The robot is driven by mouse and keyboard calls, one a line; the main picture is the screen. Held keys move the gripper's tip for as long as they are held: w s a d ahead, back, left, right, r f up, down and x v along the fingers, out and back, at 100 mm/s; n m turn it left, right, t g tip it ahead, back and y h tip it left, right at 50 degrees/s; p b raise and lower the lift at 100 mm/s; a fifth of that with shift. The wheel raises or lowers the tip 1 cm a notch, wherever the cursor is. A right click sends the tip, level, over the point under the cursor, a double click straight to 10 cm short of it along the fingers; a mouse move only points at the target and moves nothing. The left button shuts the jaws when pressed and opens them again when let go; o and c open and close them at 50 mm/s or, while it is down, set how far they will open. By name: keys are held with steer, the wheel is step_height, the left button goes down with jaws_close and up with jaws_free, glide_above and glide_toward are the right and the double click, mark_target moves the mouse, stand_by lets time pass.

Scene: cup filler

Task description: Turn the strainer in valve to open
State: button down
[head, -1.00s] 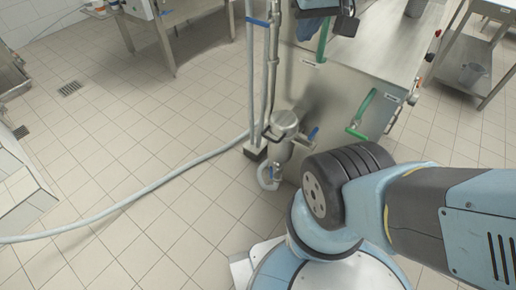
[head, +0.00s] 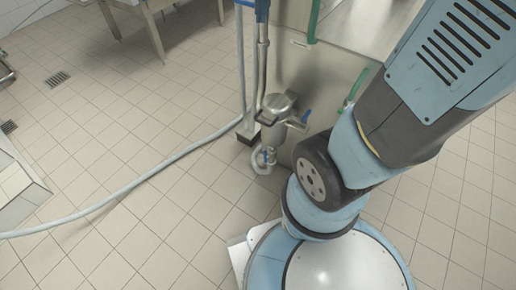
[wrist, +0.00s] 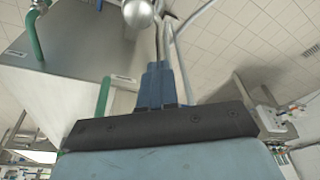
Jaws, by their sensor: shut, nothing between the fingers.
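A steel strainer canister (head: 277,105) stands upright beside the metal machine in the head view. A blue lever (head: 306,116) sticks out at its right, and a smaller blue handle (head: 267,157) sits low on its pipework. I cannot tell which is the strainer in valve. My gripper (wrist: 166,72) shows in the wrist view with its two blue fingers together and empty. No valve handle is visibly touching them. A rounded shiny metal part (wrist: 138,13) lies beyond the fingertips at the top. In the head view I cannot make out the gripper clearly.
Vertical pipes (head: 241,75) rise beside the strainer. A grey hose (head: 130,187) runs left across the tiled floor. Open floor lies left of the hose.

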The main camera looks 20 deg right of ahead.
steer(key=w+a+f+m+g+h, duration=0.1)
steer(key=w+a+f+m+g, duration=0.15)
steer(key=w+f, duration=0.8)
steer(key=w+a+f+m+g+h, duration=0.1)
steer(key=w+a+f, duration=0.1)
steer(key=f, duration=0.6)
steer(key=w+a+f+m+h, duration=0.1)
steer(key=w+a+f+m, duration=0.1)
steer(key=f, duration=0.7)
steer(key=m+g+h, duration=0.2)
steer(key=m+h, duration=0.1)
steer(key=h, duration=0.1)
glide_toward(265, 157)
steer(key=w+x, duration=0.1)
steer(key=x, duration=0.5)
steer(key=shift+w+f, duration=0.25)
steer(key=shift+w, duration=0.3)
steer(key=shift+t, duration=0.25)
